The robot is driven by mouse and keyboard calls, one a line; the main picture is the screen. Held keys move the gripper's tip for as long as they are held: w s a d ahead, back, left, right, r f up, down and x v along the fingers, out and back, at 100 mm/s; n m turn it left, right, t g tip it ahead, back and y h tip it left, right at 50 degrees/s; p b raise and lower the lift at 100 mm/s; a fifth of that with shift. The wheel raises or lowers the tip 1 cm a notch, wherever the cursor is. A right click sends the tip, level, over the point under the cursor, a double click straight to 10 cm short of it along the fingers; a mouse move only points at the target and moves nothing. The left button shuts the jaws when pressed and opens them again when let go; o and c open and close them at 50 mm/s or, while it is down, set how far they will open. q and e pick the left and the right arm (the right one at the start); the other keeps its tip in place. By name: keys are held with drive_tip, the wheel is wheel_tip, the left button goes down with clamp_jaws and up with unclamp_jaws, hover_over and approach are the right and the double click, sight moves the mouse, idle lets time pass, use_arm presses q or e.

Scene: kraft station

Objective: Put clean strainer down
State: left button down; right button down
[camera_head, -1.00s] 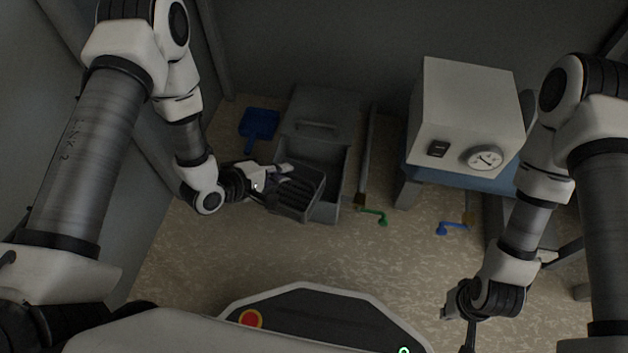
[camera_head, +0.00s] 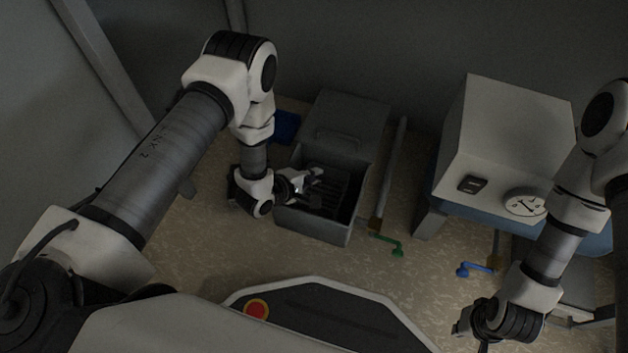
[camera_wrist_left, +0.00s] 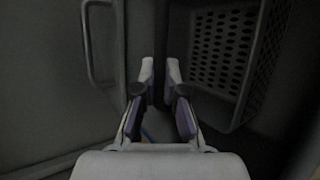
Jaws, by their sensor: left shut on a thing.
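The strainer (camera_head: 334,187) is a dark, slatted basket in the head view. It sits within the opening of a grey bin (camera_head: 312,226); I cannot tell if it touches the bin's floor. In the left wrist view the strainer (camera_wrist_left: 222,58) shows its perforated face on the right. My left gripper (camera_head: 316,178) reaches in from the bin's left side and is shut on the strainer's near edge; the fingertips also show in the left wrist view (camera_wrist_left: 160,72). My right gripper (camera_head: 480,338) hangs at the lower right, away from the bin, its fingers mostly out of sight.
The bin's lid (camera_head: 342,120) stands open behind it, with a handle. A blue dustpan (camera_head: 286,125) lies left of it, partly hidden. A pipe with a green valve (camera_head: 396,248) is right of the bin. A white box with a gauge (camera_head: 512,135) and a blue valve (camera_head: 472,269) are farther right.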

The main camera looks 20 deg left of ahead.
use_arm(q)
drive_tip(key=shift+f, duration=0.45)
drive_tip(key=shift+f, duration=0.15)
drive_tip(key=c, duration=1.2)
unclamp_jaws()
drive_tip(key=shift+c, duration=0.2)
